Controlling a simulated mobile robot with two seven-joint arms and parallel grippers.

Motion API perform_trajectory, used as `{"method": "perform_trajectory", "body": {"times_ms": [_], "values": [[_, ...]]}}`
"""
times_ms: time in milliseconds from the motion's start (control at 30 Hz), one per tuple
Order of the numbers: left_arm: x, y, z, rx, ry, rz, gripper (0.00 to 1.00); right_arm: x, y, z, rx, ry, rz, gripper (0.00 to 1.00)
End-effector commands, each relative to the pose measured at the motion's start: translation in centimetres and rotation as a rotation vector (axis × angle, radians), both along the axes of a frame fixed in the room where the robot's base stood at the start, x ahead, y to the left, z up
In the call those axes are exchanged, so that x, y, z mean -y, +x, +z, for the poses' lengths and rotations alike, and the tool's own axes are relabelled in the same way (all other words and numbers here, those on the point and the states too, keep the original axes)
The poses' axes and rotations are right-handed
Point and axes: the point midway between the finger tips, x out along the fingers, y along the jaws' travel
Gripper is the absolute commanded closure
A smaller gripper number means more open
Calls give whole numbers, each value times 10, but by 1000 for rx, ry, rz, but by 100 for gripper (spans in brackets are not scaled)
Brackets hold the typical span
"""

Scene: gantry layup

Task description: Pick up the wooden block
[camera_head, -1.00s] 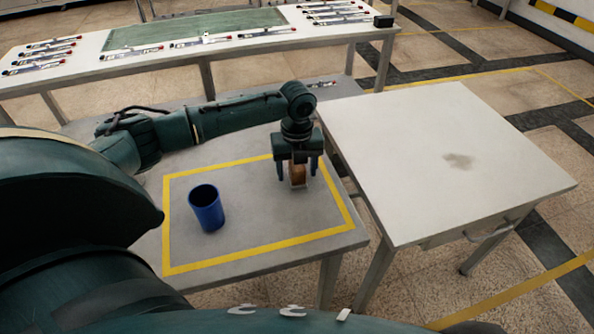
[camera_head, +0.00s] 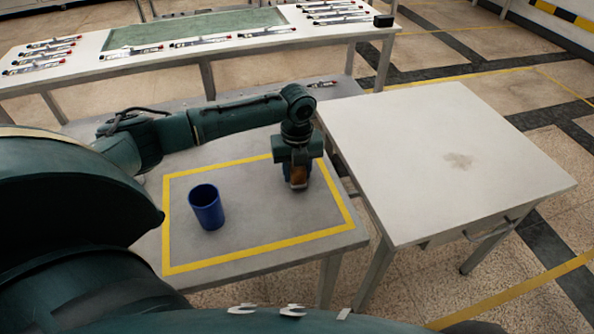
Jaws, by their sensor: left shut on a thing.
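The wooden block (camera_head: 299,177) is a small orange-brown piece, partly hidden, inside the yellow-taped rectangle on the grey table (camera_head: 250,222). My left gripper (camera_head: 298,181) points straight down over it and is shut on it, with the fingers close against its sides. The block is at or close to the tabletop; I cannot tell whether it touches. My right gripper is not in view.
A blue cup (camera_head: 207,208) stands upright inside the taped rectangle, left of the block. A white table (camera_head: 430,150) with a dark stain is close on the right, mostly clear. A long bench (camera_head: 150,65) with a green mat and several tools stands behind.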

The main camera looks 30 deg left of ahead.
Motion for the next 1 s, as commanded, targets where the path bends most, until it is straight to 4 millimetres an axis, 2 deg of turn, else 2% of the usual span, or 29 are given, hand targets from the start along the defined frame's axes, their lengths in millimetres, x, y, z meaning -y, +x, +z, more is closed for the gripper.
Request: {"method": "perform_trajectory", "body": {"times_ms": [167, 267, 500, 700, 1000], "values": [[0, 0, 2, 1, 0, 0, 88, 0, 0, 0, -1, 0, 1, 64], [0, 1, 12, 4, -1, 0, 88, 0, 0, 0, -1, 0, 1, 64], [0, 1, 59, 6, -2, 0, 88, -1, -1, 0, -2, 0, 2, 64], [0, 1, 91, 4, -1, 0, 88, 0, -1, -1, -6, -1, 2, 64], [0, 0, 101, -1, -1, 1, 88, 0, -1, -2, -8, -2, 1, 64]]}}
